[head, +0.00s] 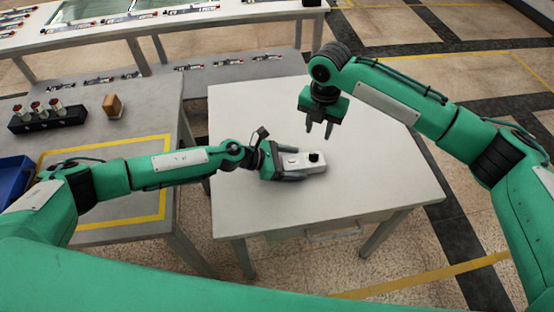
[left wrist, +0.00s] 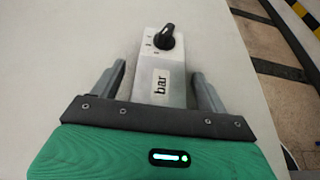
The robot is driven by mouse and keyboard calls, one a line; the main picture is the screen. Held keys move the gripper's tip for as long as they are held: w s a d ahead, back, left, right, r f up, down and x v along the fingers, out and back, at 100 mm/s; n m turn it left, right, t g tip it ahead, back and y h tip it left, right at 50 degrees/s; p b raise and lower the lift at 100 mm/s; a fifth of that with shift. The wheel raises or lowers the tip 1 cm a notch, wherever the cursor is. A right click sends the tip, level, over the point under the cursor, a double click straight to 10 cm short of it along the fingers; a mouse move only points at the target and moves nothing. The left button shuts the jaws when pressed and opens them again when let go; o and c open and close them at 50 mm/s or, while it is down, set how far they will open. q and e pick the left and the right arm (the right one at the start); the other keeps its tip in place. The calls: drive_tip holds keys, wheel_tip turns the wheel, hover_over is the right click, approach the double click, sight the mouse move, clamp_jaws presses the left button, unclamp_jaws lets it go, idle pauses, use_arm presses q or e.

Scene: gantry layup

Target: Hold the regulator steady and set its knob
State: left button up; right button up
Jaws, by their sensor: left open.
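The regulator (head: 318,167) is a pale grey box lying on the white table, with a black knob (head: 314,157) on top near its right end. In the left wrist view the regulator (left wrist: 160,90) shows a "bar" label, and its knob (left wrist: 167,37) has a white pointer line and small marks beside it. My left gripper (head: 294,166) is open, its fingers on either side of the regulator's near part. In the left wrist view a gap shows between each finger and the box. My right gripper (head: 319,131) is open and empty, pointing down above the table behind the knob.
The white table (head: 375,125) is otherwise bare. A grey bench (head: 150,108) at the left carries a black block with several red-topped parts (head: 47,116), a brown block (head: 113,105) and a blue bin (head: 15,180). Long tables with small parts stand behind.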

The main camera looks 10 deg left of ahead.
use_arm(q)
drive_tip(key=shift+x, duration=1.2)
drive_tip(key=shift+c, duration=0.5)
